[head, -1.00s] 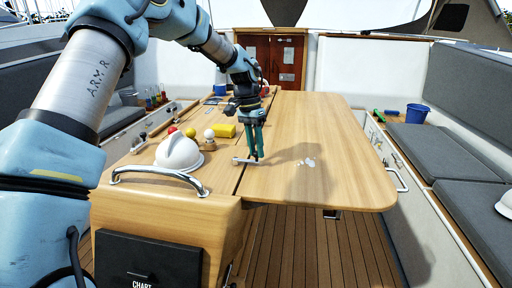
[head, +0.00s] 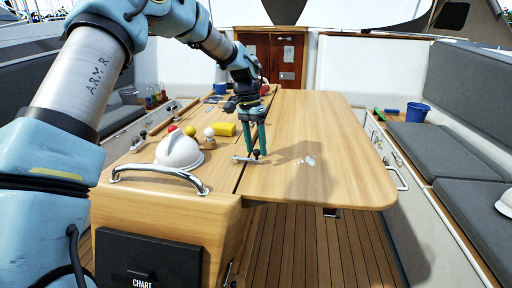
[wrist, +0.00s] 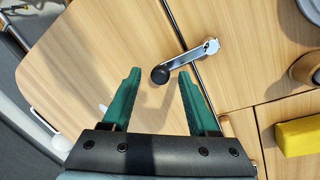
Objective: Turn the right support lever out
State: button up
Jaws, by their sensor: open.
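The support lever (wrist: 188,60) is a short silver arm with a black knob (wrist: 161,74). In the wrist view its pivot is on one wood panel and its arm crosses the dark seam, with the knob over the other panel. In the head view the lever (head: 243,159) lies across the seam near the front of the table. My gripper (wrist: 160,76) is open, its green fingers on either side of the knob and not closed on it. In the head view my gripper (head: 257,153) points down at the lever's knob end.
A white domed object (head: 179,152) and a chrome handrail (head: 150,177) are left of the lever. A yellow block (head: 223,129) and small knobbed pieces stand behind them. The table's right leaf (head: 330,160) is mostly clear, with small white bits on it.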

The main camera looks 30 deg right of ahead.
notch_tip(320, 180, up, 10)
jog(key=w+b, duration=0.2)
jog(key=shift+a+r, duration=0.15)
jog(key=shift+a, duration=0.1)
dwell(0.3)
